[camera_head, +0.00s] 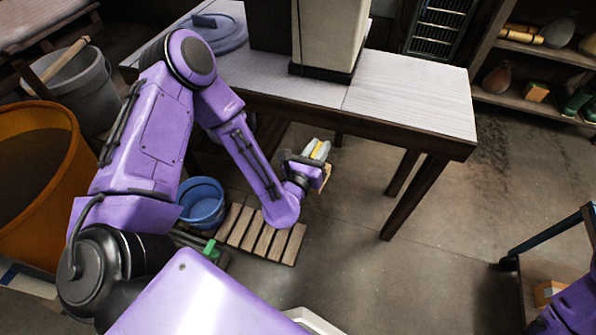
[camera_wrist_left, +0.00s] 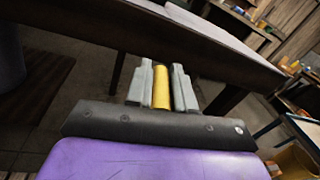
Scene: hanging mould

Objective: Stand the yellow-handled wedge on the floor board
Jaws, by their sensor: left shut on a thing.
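My left gripper (camera_head: 318,152) is shut on the yellow-handled wedge. The yellow handle (camera_wrist_left: 160,88) lies between the two grey fingers in the left wrist view. In the head view, a tan part of the wedge (camera_head: 327,174) shows beside the gripper; the rest is mostly hidden by the gripper. The wedge is held in the air near the table's front edge. The slatted wooden floor board (camera_head: 247,228) lies on the floor, below and left of the gripper in the picture, partly covered by my left arm. My right gripper is out of view.
A table (camera_head: 410,95) with dark legs stands behind and right of the gripper; its edge crosses the left wrist view. A blue bucket (camera_head: 203,204) stands at the board's left. A large orange tub (camera_head: 40,180) is far left. Open floor (camera_head: 400,285) lies right of the board.

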